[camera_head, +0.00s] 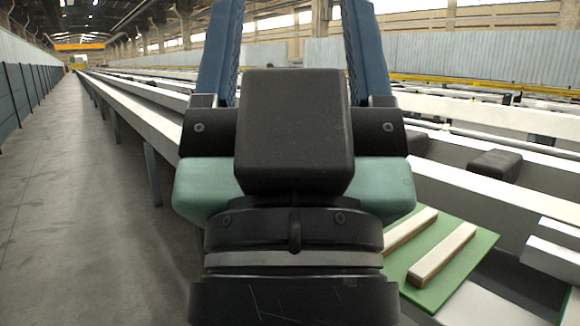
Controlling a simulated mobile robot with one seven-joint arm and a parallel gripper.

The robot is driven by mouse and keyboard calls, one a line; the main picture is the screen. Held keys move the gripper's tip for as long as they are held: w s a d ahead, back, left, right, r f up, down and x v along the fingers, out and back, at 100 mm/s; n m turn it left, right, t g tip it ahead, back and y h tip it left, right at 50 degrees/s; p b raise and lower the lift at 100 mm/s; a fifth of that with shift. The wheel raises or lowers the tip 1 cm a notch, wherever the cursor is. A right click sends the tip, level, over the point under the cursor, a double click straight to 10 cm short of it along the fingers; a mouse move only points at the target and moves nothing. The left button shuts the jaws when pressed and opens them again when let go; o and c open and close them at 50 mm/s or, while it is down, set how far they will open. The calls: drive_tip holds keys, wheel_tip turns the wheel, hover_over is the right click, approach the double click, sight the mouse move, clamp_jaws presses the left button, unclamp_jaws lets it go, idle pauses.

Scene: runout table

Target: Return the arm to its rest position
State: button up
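My gripper (293,8) fills the middle of the head view, seen from behind. Its two blue fingers rise past the top edge of the picture and stand wide apart. I see only background in the gap between them, so it looks open and empty. The fingertips are partly cut off by the frame. The dark wrist below hides the middle of the table.
A green board (475,266) with two pale wooden strips (443,254) lies at lower right, partly behind my wrist. A dark block (495,165) sits on the white runout table (460,175). A clear concrete aisle (60,200) runs along the left.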

wheel_tip(320, 180, up, 36)
drive_tip(key=p, duration=3.3)
drive_tip(key=shift+w+a, duration=0.15)
drive_tip(key=shift+w, duration=0.05)
drive_tip(key=shift+f, duration=0.1)
